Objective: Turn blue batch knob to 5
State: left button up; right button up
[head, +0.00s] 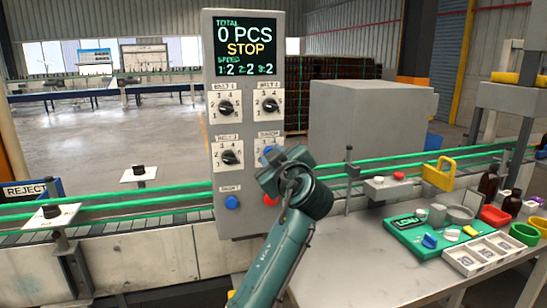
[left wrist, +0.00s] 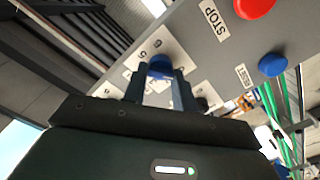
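The blue knob (head: 267,151) is the lower right of the dials on the grey control panel (head: 247,60). In the head view my left arm hides most of it. In the left wrist view the blue knob (left wrist: 160,65) sits between the two fingertips of my left gripper (left wrist: 161,78), which flank it and appear to touch its sides. Numbers on its white dial plate (left wrist: 143,56) show beside it, 5 and 6 among them. The knob's pointer is hidden. My right gripper is in neither view.
Three black knobs (head: 226,107) share the panel. Below are a blue button (head: 232,202) and a red button (head: 271,199), also in the wrist view as red (left wrist: 254,6) and blue (left wrist: 271,65). A conveyor (head: 180,212) with green rails runs behind. A cluttered table (head: 345,265) stands right.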

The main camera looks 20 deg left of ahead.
pick_arm(q)
jog(key=c, duration=0.4)
jog(key=shift+m, duration=0.3)
jog(key=n+p, duration=0.2)
jog(key=n, duration=1.4)
jog(key=n+p, duration=0.2)
jog(key=n, duration=1.5)
jog(key=shift+w+d+f, duration=0.1)
jog(key=shift+f, duration=0.1)
dwell(0.3)
dwell(0.4)
